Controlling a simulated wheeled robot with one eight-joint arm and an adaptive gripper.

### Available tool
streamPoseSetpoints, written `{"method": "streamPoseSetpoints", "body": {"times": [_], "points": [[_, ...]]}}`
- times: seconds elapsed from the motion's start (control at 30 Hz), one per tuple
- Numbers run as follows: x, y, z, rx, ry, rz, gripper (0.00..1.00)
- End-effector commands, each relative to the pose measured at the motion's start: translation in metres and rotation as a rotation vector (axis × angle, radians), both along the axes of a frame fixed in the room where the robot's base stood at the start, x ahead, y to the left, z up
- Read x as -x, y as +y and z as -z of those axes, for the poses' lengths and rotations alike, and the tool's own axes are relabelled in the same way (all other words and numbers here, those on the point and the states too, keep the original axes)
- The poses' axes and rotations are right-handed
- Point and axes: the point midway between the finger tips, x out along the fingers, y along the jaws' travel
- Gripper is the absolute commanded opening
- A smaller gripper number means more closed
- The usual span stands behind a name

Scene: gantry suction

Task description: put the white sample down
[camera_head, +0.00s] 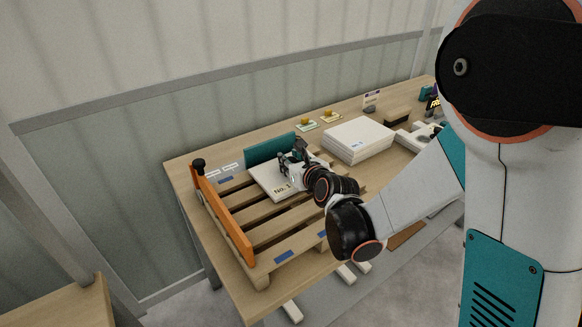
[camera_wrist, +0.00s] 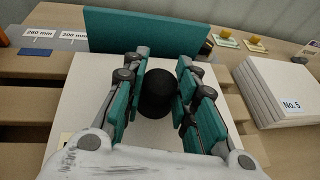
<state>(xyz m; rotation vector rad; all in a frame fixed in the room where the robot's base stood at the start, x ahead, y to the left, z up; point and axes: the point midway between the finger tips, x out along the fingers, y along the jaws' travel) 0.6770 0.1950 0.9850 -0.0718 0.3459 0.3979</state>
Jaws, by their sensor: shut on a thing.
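The white sample (camera_head: 265,176) is a flat square board marked No. 1. It lies level at the slatted wooden pallet (camera_head: 262,237), near its back; I cannot tell whether it touches the slats. In the wrist view the white sample (camera_wrist: 82,98) spreads beneath my fingers. My gripper (camera_head: 291,165) is over the board. In the wrist view my gripper (camera_wrist: 160,80) has its teal-padded fingers on both sides of a round black knob (camera_wrist: 158,97) above the middle of the board. How the knob joins the board is hidden.
A teal upright panel (camera_head: 268,150) stands right behind the board. An orange bar (camera_head: 223,214) with a black knob runs along the pallet's left side. A stack of white boards (camera_head: 358,139) stands to the right, marked No. 5 in the wrist view. Small labels lie at the back left.

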Motion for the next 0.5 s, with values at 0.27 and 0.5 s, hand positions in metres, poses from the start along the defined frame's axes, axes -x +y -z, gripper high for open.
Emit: {"method": "streamPoseSetpoints", "body": {"times": [0.27,0.5], "points": [[0.0003,-0.0002,0.0067,0.000,-0.001,0.000,0.00],[0.0002,-0.0001,0.0092,0.000,0.000,0.000,0.46]]}}
